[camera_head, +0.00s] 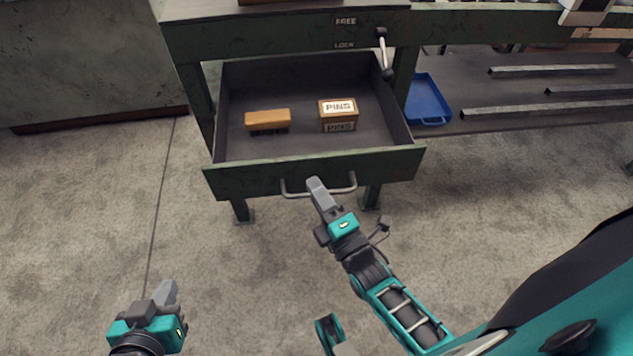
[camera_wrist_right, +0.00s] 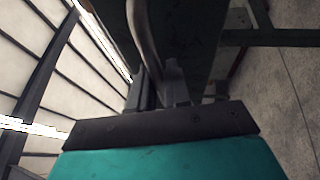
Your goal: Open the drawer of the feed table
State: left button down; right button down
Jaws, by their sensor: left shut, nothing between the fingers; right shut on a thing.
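The green feed table (camera_head: 285,33) stands at the top of the head view. Its drawer (camera_head: 312,174) is pulled well out, and its inside shows. A bent metal handle (camera_head: 340,190) is on the drawer front. My right gripper (camera_head: 316,187) is at the handle's middle, shut on it; in the right wrist view the fingers (camera_wrist_right: 162,88) close around the handle bar (camera_wrist_right: 143,45). My left gripper (camera_head: 165,293) is shut and empty, low at the left over the floor, away from the drawer.
In the drawer lie a brush (camera_head: 267,120) with an orange-brown back and a box marked PINS (camera_head: 338,113). A lever (camera_head: 384,52) is on the table front by FREE and LOCK labels. A blue tray (camera_head: 428,100) and metal bars (camera_head: 552,70) lie on the lower shelf. The floor in front is clear.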

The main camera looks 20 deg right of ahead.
dwell(0.3)
jog(key=c, duration=1.2)
grip_release()
jog(key=shift+o, duration=0.2)
jog(key=shift+s, duration=0.1)
jog(key=shift+s+f, duration=0.1)
jog(key=shift+s, duration=0.05)
jog(key=v, duration=1.2)
jog(key=shift+s, duration=0.3)
